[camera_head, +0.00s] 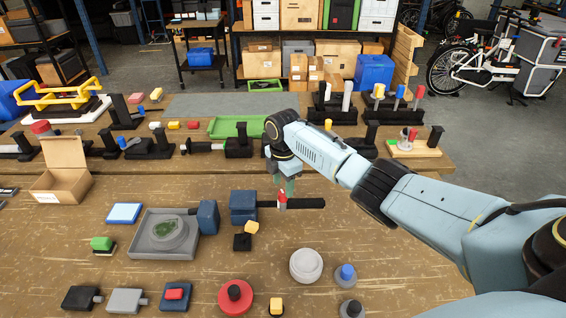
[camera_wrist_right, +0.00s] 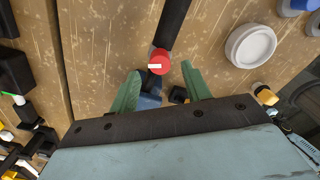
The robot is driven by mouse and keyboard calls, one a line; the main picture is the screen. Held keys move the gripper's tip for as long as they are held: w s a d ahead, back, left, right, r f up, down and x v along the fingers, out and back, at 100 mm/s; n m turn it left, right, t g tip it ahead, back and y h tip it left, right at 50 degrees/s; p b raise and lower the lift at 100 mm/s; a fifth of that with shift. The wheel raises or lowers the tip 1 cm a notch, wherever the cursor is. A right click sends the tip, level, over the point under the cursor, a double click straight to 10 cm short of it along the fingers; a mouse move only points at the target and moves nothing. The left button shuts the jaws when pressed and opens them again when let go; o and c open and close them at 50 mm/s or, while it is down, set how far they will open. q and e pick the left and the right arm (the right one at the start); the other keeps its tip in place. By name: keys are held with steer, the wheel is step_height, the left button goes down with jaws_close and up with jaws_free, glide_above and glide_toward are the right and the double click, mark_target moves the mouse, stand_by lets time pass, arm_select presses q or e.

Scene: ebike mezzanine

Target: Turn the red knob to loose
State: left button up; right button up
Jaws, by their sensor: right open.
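A small red knob (camera_head: 282,200) with a white mark stands on a dark block-and-bar fixture (camera_head: 304,203) on the wooden workbench. In the wrist view the red knob (camera_wrist_right: 159,62) lies just beyond and between the tips of two green fingers. My right gripper (camera_head: 285,184) is open and pointed down over the knob; it also shows in the wrist view (camera_wrist_right: 159,80). Nothing is held between its fingers, and I cannot tell whether they touch the knob. In the head view the fingers partly hide the knob's top. My left gripper is not in view.
A white round dial (camera_head: 306,265) and red disc (camera_head: 235,297) are nearer. A green tray (camera_head: 222,127) and black fixtures line the back. Bare wood lies right.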

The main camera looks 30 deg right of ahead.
mark_target(283, 193)
step_height(283, 193, up, 10)
stand_by(0.3)
stand_by(0.4)
